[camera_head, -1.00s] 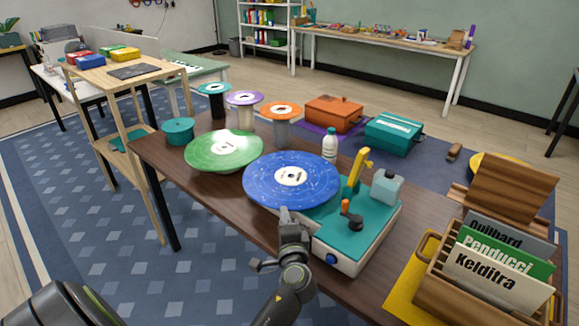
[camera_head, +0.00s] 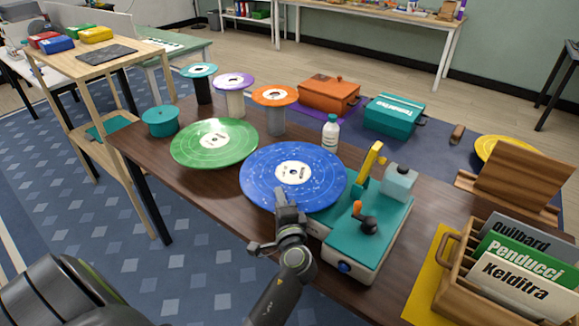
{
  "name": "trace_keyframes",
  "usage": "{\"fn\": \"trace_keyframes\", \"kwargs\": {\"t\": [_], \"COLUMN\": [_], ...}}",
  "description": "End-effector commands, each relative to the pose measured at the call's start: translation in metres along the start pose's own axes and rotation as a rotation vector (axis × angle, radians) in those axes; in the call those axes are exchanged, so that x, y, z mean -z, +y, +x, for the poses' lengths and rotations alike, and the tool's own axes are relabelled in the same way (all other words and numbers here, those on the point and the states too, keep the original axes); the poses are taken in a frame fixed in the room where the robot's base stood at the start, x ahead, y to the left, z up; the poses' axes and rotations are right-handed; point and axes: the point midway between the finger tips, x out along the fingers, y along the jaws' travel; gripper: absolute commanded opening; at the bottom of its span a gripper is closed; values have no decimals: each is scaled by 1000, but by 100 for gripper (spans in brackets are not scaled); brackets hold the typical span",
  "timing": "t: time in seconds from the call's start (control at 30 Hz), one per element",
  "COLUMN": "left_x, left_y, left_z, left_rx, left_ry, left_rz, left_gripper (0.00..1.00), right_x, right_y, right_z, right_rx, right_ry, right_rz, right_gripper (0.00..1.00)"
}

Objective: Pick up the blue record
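The blue record (camera_head: 325,178), with a white label, lies flat at the left end of a teal and white record player (camera_head: 375,235) on the brown table. What is directly beneath the record is hidden. My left gripper (camera_head: 286,197) is at the record's near edge, its fingertips overlapping the rim in the picture. I cannot tell whether its fingers are open or shut, or whether they touch the record. My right gripper is not in view.
A green record (camera_head: 214,146) lies left of the blue one. A white bottle (camera_head: 330,137) and several spool-like stands, one with an orange top (camera_head: 258,94), are behind. A yellow tonearm (camera_head: 370,162) stands close right. A wooden record crate (camera_head: 450,290) is at right.

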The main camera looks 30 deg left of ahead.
Motion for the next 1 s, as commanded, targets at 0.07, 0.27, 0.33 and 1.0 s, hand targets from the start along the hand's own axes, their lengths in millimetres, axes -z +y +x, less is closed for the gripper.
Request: {"fn": "trace_keyframes", "kwargs": {"t": [0.07, 0.27, 0.33, 1.0], "left_x": [0, 0, 0, 0], "left_y": [0, 0, 0, -56], "left_z": [0, 1, 1, 1], "left_rx": [1, 1, 1, 6], "left_ry": [0, 1, 1, 0], "left_rz": [1, 0, 0, -7], "left_gripper": [17, 2, 0, 0], "right_x": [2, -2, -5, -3], "right_y": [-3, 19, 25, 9], "right_z": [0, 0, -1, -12], "right_rx": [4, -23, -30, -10], "right_ry": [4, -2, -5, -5], "right_rz": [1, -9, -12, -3], "right_gripper": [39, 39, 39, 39]}}
